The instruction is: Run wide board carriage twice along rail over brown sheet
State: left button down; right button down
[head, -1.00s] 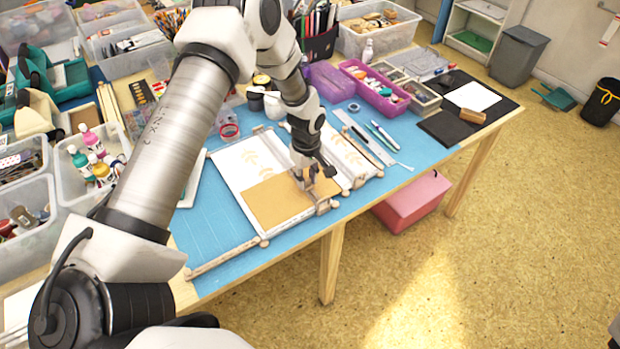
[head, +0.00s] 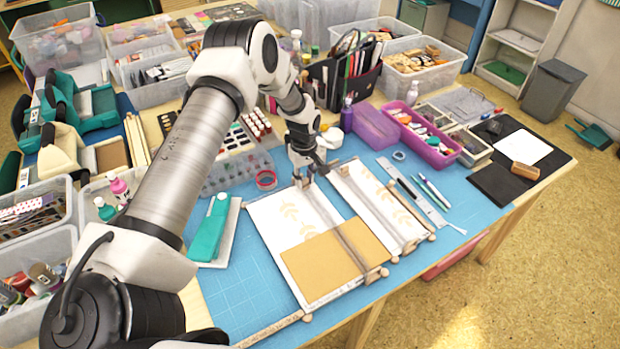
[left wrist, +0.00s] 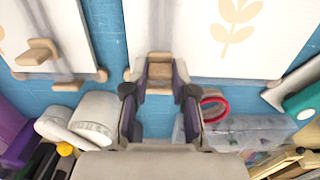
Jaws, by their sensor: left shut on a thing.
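The wide board (head: 268,216) lies on the blue mat with leaf prints on its far part and a brown sheet (head: 322,266) over its near part. A rail (head: 348,236) runs lengthwise along it and over the sheet's right part. My left gripper (head: 307,180) is at the rail's far end, away from the sheet. In the left wrist view its dark fingers (left wrist: 160,80) are shut around the wooden carriage block (left wrist: 159,71). In the head view the gripper largely hides the carriage. My right gripper is not in view.
A narrower printed board (head: 375,208) with its own wooden block (left wrist: 38,52) lies beside the wide board. Red tape (head: 266,180), a teal-topped tool (head: 210,228) and a clear bottle box (head: 240,170) stand near. The blue mat (head: 235,290) is bare at front left.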

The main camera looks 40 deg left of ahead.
pick_arm(q)
jog(key=shift+a, duration=0.1)
jog(key=c, duration=0.9)
grip_release()
notch_tip(320, 180, up, 12)
